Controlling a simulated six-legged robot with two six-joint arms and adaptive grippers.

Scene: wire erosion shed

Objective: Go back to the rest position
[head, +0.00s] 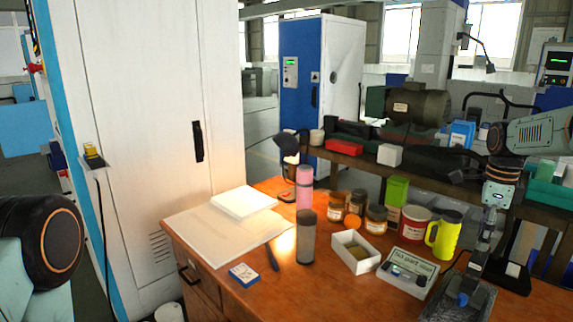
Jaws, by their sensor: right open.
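My right arm comes in from the right edge in the head view, its wrist pointing down over the right end of the wooden desk (330,292). My right gripper (478,262) hangs below that wrist, open, above or in front of a dark plate with a blue part (462,298). I cannot tell whether its fingers touch anything there. On the left only a dark round joint of my left arm shows; my left gripper is out of view.
Near the right gripper stand a yellow mug (444,238), a labelled case (407,268) and a red-and-white can (414,224). A white open box (355,252), a grey cylinder (306,240) and a pink bottle (304,186) stand further left. A cluttered bench (372,164) runs behind.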

